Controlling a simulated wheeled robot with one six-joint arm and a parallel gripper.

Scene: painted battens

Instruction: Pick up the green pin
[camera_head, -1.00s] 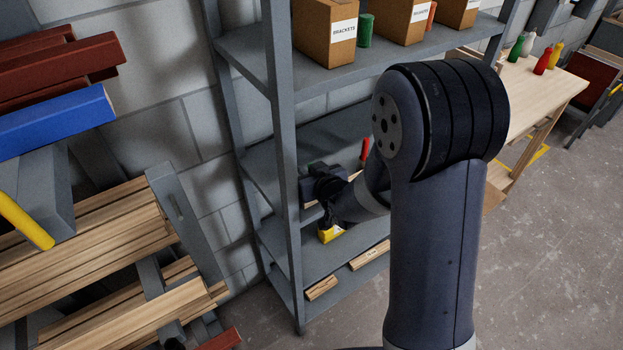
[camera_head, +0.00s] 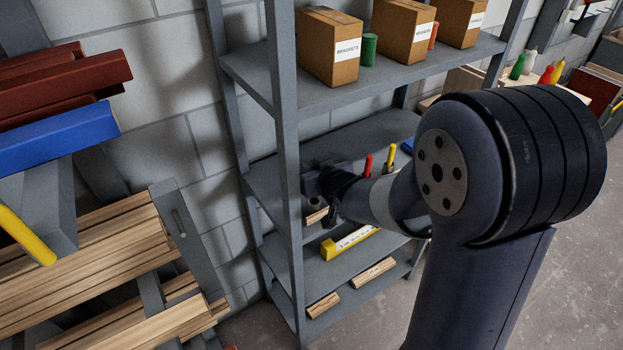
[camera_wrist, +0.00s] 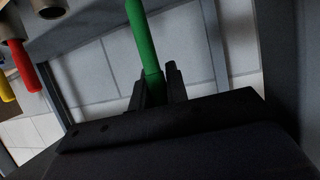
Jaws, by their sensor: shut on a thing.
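The green pin (camera_wrist: 143,40) stands out between the two fingers of my gripper (camera_wrist: 155,85) in the wrist view. The fingers are shut on its near end. Its far end runs out of the top of the picture. In the head view my gripper (camera_head: 322,182) is inside the grey shelf unit, between two of its boards, and my arm and the shelf post partly hide it. The green pin cannot be made out there.
A red pin (camera_wrist: 24,66) and a yellow pin (camera_wrist: 6,88) are at the left of the wrist view. A shelf post (camera_head: 286,150) stands left of my gripper. Cardboard boxes (camera_head: 331,47) and a green cylinder (camera_head: 369,50) are on the board above. A yellow-ended object (camera_head: 350,243) lies below.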

